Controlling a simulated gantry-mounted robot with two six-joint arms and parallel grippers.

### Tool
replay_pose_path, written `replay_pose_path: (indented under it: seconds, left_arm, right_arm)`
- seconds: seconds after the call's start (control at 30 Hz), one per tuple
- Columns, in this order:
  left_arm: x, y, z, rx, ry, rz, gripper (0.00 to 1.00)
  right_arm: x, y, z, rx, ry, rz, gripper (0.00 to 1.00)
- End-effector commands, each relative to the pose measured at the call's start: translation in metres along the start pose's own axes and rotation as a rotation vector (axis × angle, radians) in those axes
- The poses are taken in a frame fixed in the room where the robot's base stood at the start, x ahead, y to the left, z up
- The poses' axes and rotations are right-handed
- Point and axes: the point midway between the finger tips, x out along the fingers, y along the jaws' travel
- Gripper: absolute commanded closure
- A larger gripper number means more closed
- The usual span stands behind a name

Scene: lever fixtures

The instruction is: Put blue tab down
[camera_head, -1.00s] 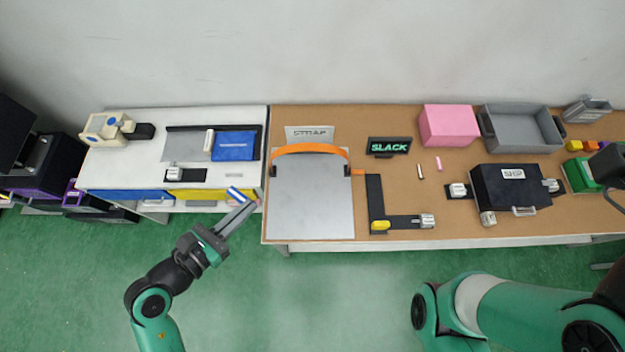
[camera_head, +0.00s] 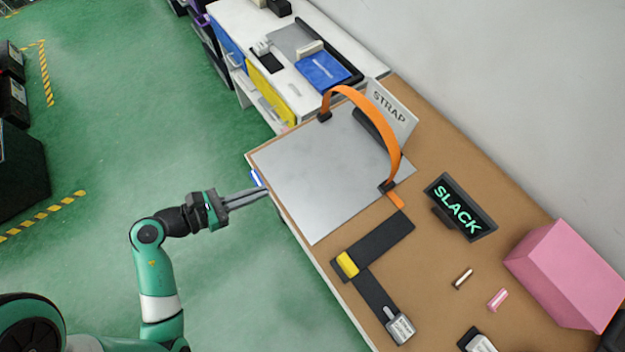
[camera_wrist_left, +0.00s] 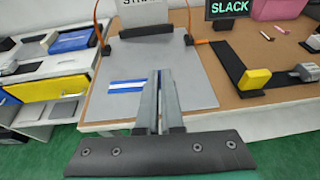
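The blue tab (camera_head: 256,178), a small blue bar with a white stripe, is at the tips of my left gripper (camera_head: 264,190). In the left wrist view, the blue tab (camera_wrist_left: 126,86) sticks out to the left from between the nearly closed fingers (camera_wrist_left: 158,78). The gripper is shut on it near its right end. In the head view the tab is by the left front edge of the brown table, beside the grey plate (camera_head: 320,180); its height above the table is hard to tell. My right gripper is out of view.
An orange strap (camera_head: 385,120) arches over the plate's back edge, by a STRAP sign (camera_head: 392,110). A SLACK display (camera_head: 460,207), a black bracket with a yellow block (camera_head: 347,264), and a pink box (camera_head: 568,275) stand right. A white bench with a blue panel (camera_head: 322,70) adjoins behind.

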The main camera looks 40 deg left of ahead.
Motion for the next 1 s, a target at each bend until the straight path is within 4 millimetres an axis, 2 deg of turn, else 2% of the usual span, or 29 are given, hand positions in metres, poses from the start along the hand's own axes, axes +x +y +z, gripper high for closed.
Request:
replay_pose_path:
  seconds: [0.03, 0.1, 0.33, 0.43, 0.57, 0.77, 0.9, 1.0]
  left_arm:
    - [0.004, 0.006, -0.021, -0.007, -0.001, 0.022, 1.00]
    - [0.003, 0.011, -0.029, -0.015, -0.001, 0.042, 1.00]
    - [0.001, 0.015, -0.031, -0.021, -0.001, 0.058, 1.00]
    - [0.010, 0.013, -0.032, -0.021, -0.001, 0.052, 1.00]
    - [0.040, 0.008, -0.036, -0.017, 0.000, 0.045, 1.00]
    - [0.102, 0.000, -0.041, -0.014, -0.002, 0.046, 1.00]
    - [0.136, -0.001, -0.064, -0.019, 0.000, 0.052, 1.00]
    - [0.150, -0.002, -0.070, -0.019, -0.001, 0.055, 1.00]
  right_arm:
    - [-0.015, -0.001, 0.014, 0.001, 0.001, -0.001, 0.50]
    - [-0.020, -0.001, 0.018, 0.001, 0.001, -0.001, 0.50]
    - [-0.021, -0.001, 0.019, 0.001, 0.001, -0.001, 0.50]
    - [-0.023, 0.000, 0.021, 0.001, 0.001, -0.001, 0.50]
    - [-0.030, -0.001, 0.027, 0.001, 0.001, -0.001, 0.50]
    - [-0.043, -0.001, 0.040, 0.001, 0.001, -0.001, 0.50]
    - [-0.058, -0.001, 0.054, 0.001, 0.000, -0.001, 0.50]
    - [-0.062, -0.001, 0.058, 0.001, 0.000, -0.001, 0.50]
